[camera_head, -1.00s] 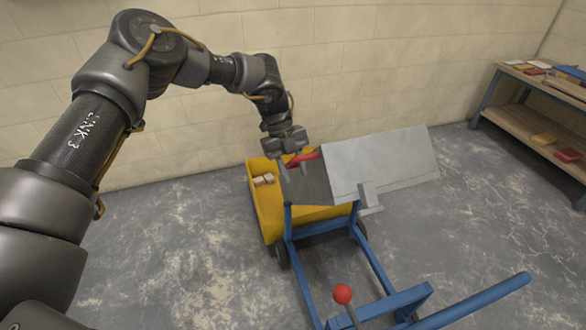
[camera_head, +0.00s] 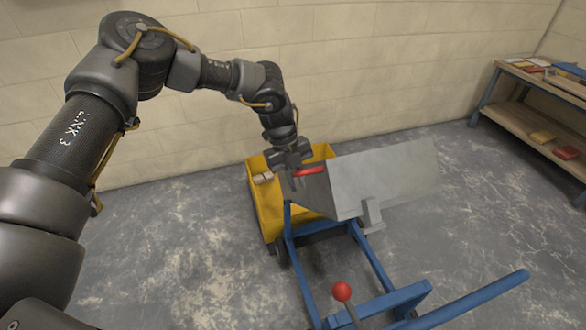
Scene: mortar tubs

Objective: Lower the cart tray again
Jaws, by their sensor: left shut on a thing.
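The grey metal cart tray (camera_head: 385,180) is tilted on the blue cart frame (camera_head: 372,255), over the yellow tub (camera_head: 262,205). A red handle (camera_head: 310,171) sits at the tray's left end. My left gripper (camera_head: 295,175) is shut on this handle, with its fingers partly hidden against the tray's dark side. A lever with a red ball knob (camera_head: 342,291) rises at the near end of the cart. My right gripper is out of the picture.
Pale blocks (camera_head: 263,178) lie at the yellow tub's left side. A blue push bar (camera_head: 475,300) reaches out at the lower right. A wooden shelf bench (camera_head: 530,115) with several coloured items stands at the far right. The concrete floor on the left is clear.

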